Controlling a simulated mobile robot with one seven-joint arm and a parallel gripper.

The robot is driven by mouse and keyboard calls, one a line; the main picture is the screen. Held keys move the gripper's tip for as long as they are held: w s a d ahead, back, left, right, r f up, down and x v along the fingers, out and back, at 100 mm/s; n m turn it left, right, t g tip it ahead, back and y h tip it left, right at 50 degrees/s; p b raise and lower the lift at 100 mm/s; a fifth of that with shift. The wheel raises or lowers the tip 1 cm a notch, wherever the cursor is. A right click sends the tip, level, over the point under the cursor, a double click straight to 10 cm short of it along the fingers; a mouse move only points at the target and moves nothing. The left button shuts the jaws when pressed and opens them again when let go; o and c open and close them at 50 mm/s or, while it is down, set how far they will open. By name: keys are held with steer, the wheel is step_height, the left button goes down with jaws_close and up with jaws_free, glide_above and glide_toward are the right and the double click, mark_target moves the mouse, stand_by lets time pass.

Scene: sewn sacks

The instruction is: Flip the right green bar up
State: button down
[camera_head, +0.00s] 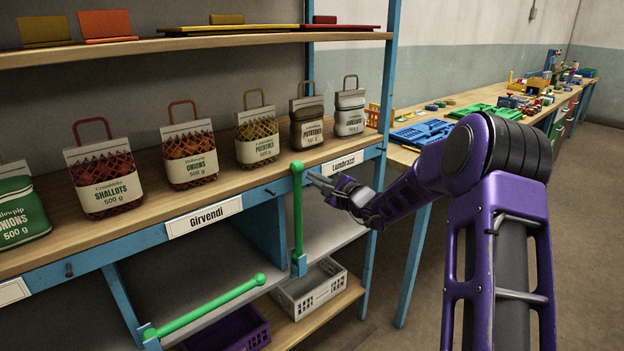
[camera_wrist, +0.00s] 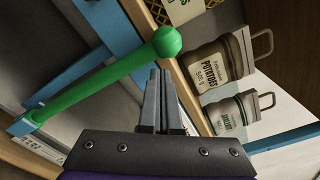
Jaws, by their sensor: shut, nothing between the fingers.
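The right green bar (camera_head: 298,215) stands upright in the head view, from a blue bracket at its foot to a round knob at the top. In the wrist view the green bar (camera_wrist: 105,80) runs slantwise from lower left to its knob at the upper middle. My gripper (camera_head: 313,179) is just right of the bar's upper end in the head view. Its fingers (camera_wrist: 160,73) are shut and empty, just below the knob in the wrist view. I cannot tell whether they touch the bar. The left green bar (camera_head: 205,306) lies lowered, sloping across the lower opening.
Sacks of shallots (camera_head: 103,180), onions (camera_head: 190,157) and potatoes (camera_head: 307,124) stand on the wooden shelf above. A white crate (camera_head: 310,289) and a purple crate (camera_head: 232,333) sit below. A workbench (camera_head: 405,157) with blue and green trays stands right. The floor at right is clear.

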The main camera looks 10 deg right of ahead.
steer(key=w+d+v, duration=0.1)
steer(key=d+v, duration=0.1)
steer(key=v, duration=0.9)
steer(key=shift+w+f, duration=0.15)
steer(key=shift+f, duration=0.45)
